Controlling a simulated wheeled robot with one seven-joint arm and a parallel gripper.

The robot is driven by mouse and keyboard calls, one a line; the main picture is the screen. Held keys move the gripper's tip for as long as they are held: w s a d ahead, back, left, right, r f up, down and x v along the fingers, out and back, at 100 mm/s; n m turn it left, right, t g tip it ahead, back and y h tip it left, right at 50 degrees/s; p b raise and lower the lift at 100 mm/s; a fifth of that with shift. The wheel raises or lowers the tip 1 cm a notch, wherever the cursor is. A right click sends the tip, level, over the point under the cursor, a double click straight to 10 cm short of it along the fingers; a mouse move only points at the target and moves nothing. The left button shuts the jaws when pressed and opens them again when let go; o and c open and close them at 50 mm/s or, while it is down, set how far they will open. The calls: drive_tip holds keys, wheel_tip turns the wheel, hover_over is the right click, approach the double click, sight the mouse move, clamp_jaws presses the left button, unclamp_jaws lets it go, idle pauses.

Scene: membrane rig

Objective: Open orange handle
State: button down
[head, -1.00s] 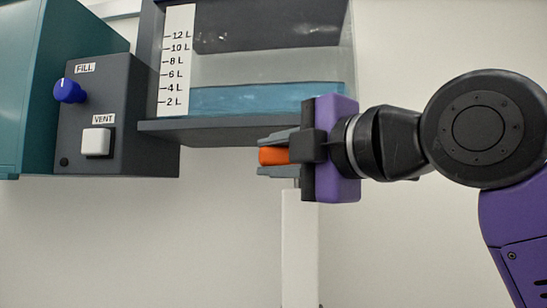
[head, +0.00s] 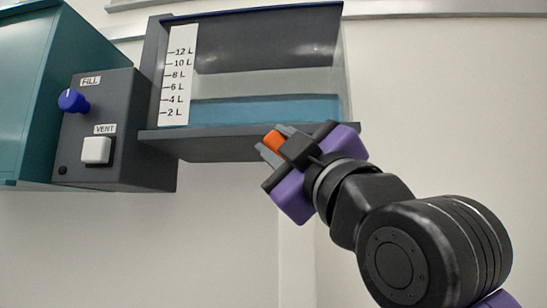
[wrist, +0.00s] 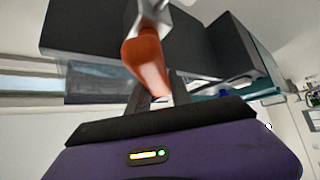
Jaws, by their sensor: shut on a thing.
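The orange handle (head: 273,141) sits under the right part of the clear tank's dark base. It shows larger in the wrist view (wrist: 146,62), hanging from a pale metal fitting (wrist: 148,18). My gripper (head: 272,147) is shut on the orange handle, with a grey finger on either side of it. In the head view my gripper points up and to the left, tilted. The fingers and the gripper body hide part of the handle and the fitting above it.
The tank (head: 265,85) holds blue liquid, with a litre scale (head: 178,75) on its left. A grey panel (head: 122,125) left of it carries a blue FILL knob (head: 73,101) and a white VENT button (head: 97,150). A pale vertical pipe (head: 296,265) stands below. The wall area below the panel is clear.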

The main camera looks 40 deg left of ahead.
drive_tip(key=m+t, duration=0.2)
drive_tip(key=m, duration=0.1)
drive_tip(key=m+t+h, duration=0.1)
drive_tip(key=m+t, duration=0.2)
drive_tip(key=shift+w+d+r, duration=0.1)
drive_tip(key=shift+w+d, duration=0.05)
drive_tip(key=shift+d, duration=0.05)
drive_tip(key=shift+w+d+r+m+t+h, duration=0.1)
drive_tip(key=shift+w+d+m+t+h, duration=0.1)
drive_tip(key=shift+m+t+h, duration=1.2)
drive_tip(key=shift+w+d+r+m+t+h, duration=0.1)
drive_tip(key=shift+d+m+t+h, duration=0.3)
drive_tip(key=shift+m+t, duration=1.15)
drive_tip(key=shift+w+d+m+t+h, duration=0.15)
drive_tip(key=shift+m+t+h, duration=0.8)
drive_tip(key=shift+m, duration=1.2)
drive_tip(key=shift+a+m+h, duration=0.1)
drive_tip(key=shift+m+h, duration=0.2)
drive_tip(key=shift+h, duration=0.05)
drive_tip(key=c, duration=1.2)
unclamp_jaws()
drive_tip(key=shift+r, duration=0.1)
drive_tip(key=shift+o, duration=0.2)
drive_tip(key=b+v, duration=0.2)
drive_tip(key=v, duration=0.6)
